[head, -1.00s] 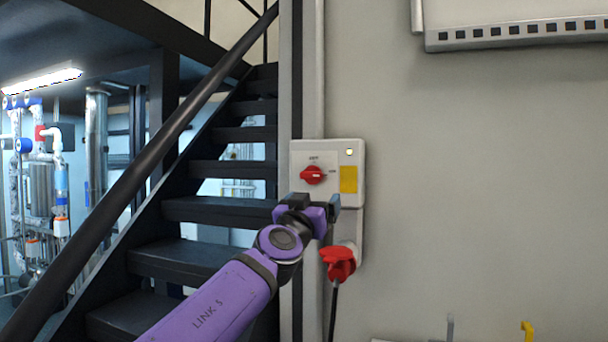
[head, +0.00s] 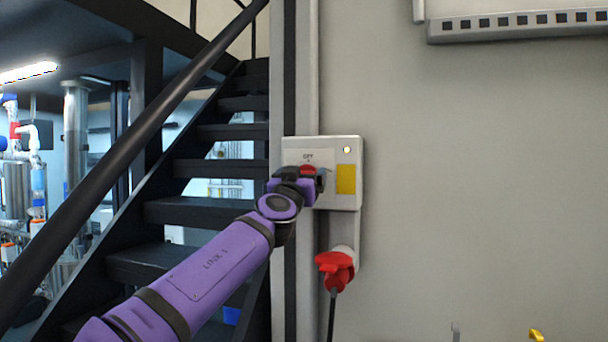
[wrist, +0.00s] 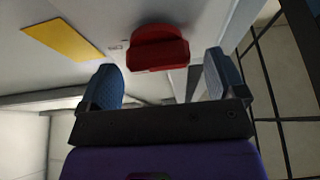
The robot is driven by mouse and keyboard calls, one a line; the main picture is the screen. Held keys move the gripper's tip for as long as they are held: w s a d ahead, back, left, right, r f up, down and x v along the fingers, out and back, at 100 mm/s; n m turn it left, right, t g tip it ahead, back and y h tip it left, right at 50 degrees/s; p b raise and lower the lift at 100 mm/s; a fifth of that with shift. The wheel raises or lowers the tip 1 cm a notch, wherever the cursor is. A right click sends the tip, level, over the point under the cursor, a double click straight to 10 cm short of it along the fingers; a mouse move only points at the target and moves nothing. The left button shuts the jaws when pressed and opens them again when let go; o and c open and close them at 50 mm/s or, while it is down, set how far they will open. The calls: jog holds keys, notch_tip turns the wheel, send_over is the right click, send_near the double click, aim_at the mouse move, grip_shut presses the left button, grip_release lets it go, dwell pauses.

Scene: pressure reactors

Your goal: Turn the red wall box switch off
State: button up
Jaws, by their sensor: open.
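The red rotary switch (head: 308,169) sits on the front of a pale wall box (head: 322,150), under the label "OFF". My gripper (head: 297,180) is in front of the box at the switch and covers the lower part of it in the head view. In the wrist view the red knob (wrist: 158,48) is just beyond the fingertips and between their lines. My gripper (wrist: 165,80) is open there, with one blue-grey finger on each side. A gap shows between the fingers and the knob. The knob's exact angle is hard to tell.
A yellow label (head: 346,179) and a small lit lamp (head: 346,150) are on the box. A red plug (head: 335,268) with a black cable hangs below it. A dark staircase with a handrail (head: 150,128) is on the left.

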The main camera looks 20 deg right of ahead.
jog(key=shift+x, duration=0.85)
jog(key=c, duration=0.9)
